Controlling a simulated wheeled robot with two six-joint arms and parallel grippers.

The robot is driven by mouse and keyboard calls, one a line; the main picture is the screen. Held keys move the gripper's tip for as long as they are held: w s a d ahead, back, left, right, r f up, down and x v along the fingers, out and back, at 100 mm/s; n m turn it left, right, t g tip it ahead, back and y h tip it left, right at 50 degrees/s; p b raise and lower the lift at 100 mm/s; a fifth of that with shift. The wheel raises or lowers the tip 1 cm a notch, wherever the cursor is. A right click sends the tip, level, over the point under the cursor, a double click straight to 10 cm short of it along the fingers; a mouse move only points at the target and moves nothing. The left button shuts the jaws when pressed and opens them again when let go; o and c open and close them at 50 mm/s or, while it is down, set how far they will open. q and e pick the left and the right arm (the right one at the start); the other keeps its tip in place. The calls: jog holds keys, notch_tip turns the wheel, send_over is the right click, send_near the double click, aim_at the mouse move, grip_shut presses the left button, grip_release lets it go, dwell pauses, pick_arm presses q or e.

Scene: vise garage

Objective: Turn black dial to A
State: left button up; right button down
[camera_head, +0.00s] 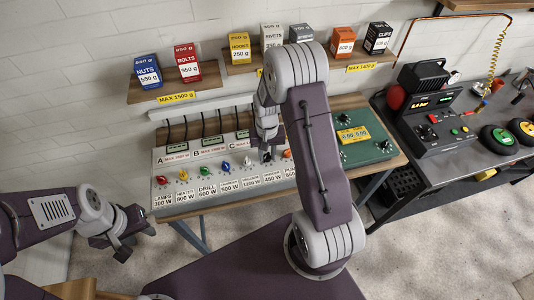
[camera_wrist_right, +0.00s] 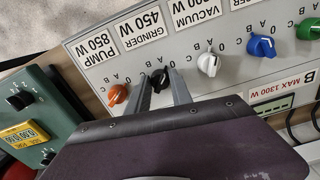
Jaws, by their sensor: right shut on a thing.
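The black dial (camera_wrist_right: 160,79) is on the grey power panel (camera_head: 228,150), above the label GRINDER 450 W. Letters 0, A, B and C are printed around it. The way its pointer faces is hard to make out. My right gripper (camera_wrist_right: 165,84) has its two fingers on either side of the black dial and is shut on it. In the head view my right gripper (camera_head: 267,150) reaches down to the panel and mostly hides the dial. My left gripper (camera_head: 137,245) is open and empty, low at the left and away from the panel.
The orange dial (camera_wrist_right: 117,95) and the white dial (camera_wrist_right: 208,64) flank the black one closely. A green box (camera_head: 355,135) with a yellow display stands right of the panel. Shelves with small boxes hang on the wall behind. A dark bench (camera_head: 480,150) stands at right.

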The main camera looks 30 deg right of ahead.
aim_at(267, 154)
jog(key=shift+w+n, duration=0.1)
jog(key=shift+n, duration=2.2)
jog(key=shift+p, duration=0.3)
jog(key=c, duration=1.1)
grip_release()
jog(key=shift+c, duration=0.2)
notch_tip(267, 154, up, 9)
jog(key=shift+b, duration=0.5)
